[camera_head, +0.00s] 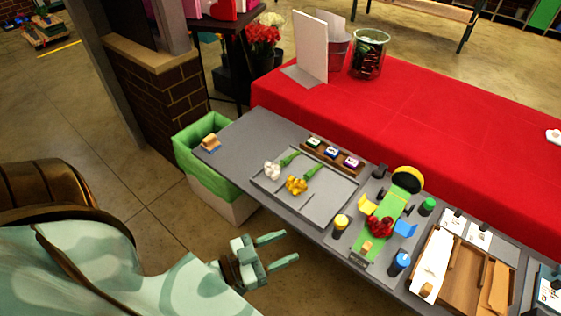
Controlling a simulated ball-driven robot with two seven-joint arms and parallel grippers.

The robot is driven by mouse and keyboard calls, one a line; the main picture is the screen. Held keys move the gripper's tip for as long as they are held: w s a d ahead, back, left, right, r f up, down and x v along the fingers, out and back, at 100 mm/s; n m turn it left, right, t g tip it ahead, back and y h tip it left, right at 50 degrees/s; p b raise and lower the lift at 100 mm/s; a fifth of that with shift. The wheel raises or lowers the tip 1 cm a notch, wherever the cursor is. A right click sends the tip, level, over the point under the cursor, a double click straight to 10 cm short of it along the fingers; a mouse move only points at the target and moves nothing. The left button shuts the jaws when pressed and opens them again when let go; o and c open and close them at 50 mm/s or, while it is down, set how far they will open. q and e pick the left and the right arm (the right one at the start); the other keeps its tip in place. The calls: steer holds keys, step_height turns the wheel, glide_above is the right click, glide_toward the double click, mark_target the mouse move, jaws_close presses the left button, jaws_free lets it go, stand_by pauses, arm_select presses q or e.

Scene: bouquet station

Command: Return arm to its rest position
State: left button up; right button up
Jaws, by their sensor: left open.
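My left gripper (279,249) is open and empty. Its two pale green fingers point right, over the floor in front of the grey table (245,135), apart from the table's front edge. My left arm (130,265) comes in from the lower left. My right gripper is not in view.
A grey tray (318,214) on the table holds white flowers (272,170) and yellow flowers (296,185). Red flowers (380,226) lie on a green mat (384,240). A wooden tray (462,270) stands at right. A green-lined bin (200,150) stands at the table's left end.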

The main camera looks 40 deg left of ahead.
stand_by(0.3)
arm_select(q)
steer(key=s+a+f+g+y, duration=0.25)
steer(key=s+f, duration=0.25)
steer(key=f, duration=0.4)
steer(key=s+a+f+g+y, duration=0.2)
steer(key=s+a+f+g, duration=0.15)
steer(key=f, duration=0.45)
steer(key=s+a+f+g+y, duration=0.3)
steer(key=s+a+f, duration=0.15)
steer(key=f, duration=0.45)
steer(key=s+d+f+g, duration=0.3)
steer(key=s+f, duration=0.2)
steer(key=s, duration=0.2)
steer(key=s+d+f+n+g, duration=0.1)
steer(key=s+d+f+g, duration=0.2)
steer(key=s, duration=0.5)
steer(key=shift+s+d+f+y, duration=0.2)
steer(key=shift+f+y, duration=0.25)
steer(key=shift+f, duration=0.4)
